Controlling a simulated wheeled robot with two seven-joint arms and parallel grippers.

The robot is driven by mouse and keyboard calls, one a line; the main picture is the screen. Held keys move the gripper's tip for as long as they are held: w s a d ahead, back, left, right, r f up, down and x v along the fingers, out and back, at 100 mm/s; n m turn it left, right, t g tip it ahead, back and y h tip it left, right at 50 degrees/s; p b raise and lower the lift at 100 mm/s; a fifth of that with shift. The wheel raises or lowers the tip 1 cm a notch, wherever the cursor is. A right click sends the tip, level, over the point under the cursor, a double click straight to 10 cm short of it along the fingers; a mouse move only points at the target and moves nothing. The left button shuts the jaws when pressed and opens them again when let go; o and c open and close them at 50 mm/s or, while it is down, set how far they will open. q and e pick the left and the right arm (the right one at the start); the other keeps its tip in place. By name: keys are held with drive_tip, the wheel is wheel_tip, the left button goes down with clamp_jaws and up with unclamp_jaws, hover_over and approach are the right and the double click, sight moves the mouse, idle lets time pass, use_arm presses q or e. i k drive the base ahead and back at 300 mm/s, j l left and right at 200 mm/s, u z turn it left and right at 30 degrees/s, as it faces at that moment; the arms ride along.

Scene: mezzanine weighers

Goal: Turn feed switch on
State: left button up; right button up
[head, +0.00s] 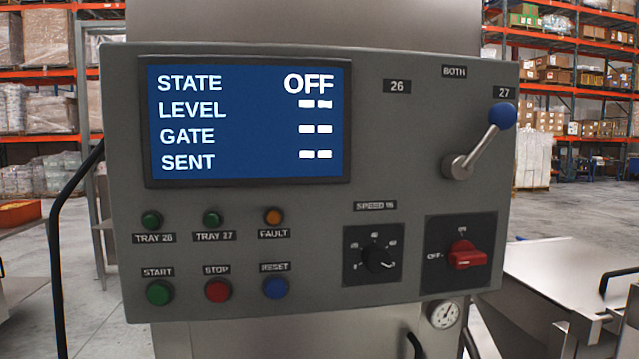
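The feed switch appears to be the red rotary switch (466,256) on a black plate at the lower right of the grey control panel (400,130). Its handle lies roughly horizontal, in line with the OFF mark at its left. A second mark above it, apparently ON, is small. The blue screen (245,122) reads STATE OFF, with dashes for LEVEL, GATE and SENT. Neither of my grippers is in view.
A blue-knobbed lever (485,140) leans toward 27 above the switch. A black speed dial (379,260) sits left of the switch. Green start (159,292), red stop (217,291) and blue reset (275,288) buttons line the lower left. A gauge (445,314) is below.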

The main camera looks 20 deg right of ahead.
sight(462, 254)
drive_tip(key=z, duration=1.45)
drive_tip(key=k+l, duration=0.05)
drive_tip(key=l, duration=0.05)
